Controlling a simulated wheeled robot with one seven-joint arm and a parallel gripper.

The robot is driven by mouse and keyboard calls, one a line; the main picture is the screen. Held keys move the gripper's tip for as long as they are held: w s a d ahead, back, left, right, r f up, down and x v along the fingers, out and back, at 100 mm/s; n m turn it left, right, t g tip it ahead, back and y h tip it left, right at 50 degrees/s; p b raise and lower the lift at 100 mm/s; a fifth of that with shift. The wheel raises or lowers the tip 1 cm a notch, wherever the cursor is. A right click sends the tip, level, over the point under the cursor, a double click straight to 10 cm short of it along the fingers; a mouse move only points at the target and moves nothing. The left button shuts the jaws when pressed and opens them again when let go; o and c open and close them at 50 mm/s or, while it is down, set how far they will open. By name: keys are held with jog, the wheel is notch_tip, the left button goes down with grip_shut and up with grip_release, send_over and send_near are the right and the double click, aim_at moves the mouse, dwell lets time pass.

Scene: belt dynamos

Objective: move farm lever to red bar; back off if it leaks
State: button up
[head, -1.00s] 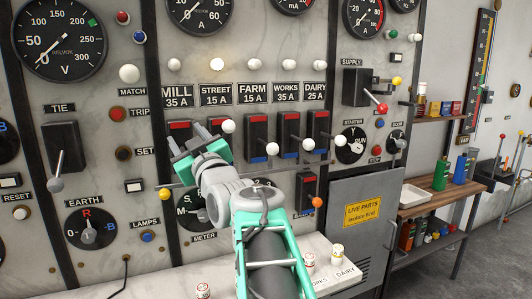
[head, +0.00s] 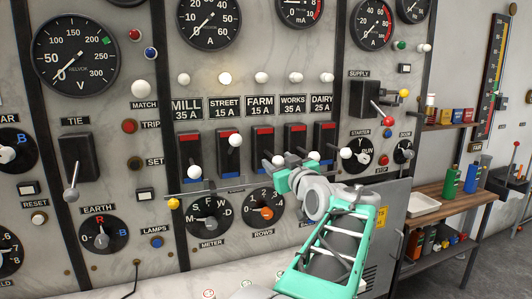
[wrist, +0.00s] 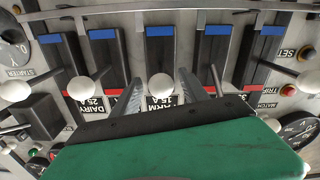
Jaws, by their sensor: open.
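The FARM 15 A switch (head: 262,150) is a black block with a red bar at its top and a blue bar at its bottom. Its lever, with a white knob (wrist: 160,87), stands at the lower, blue side. My gripper (head: 279,162) is in front of it. In the wrist view, which is upside down, my open fingers (wrist: 157,93) stand on either side of the knob, with a gap visible. The FARM lamp (head: 261,78) looks unlit white. The mA gauge (head: 298,8) is cut off at the top.
The STREET lever (head: 235,140) stands higher, beside my gripper, and its lamp (head: 225,78) glows. The WORKS knob (head: 313,156) and DAIRY knob (head: 346,153) are close on the right. A horizontal rail (head: 215,187) runs below the switches.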

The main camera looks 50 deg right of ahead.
aim_at(265, 151)
jog(key=p+x, duration=0.1)
jog(key=x, duration=0.4)
jog(key=shift+w, duration=0.25)
grip_shut()
dwell(1.1)
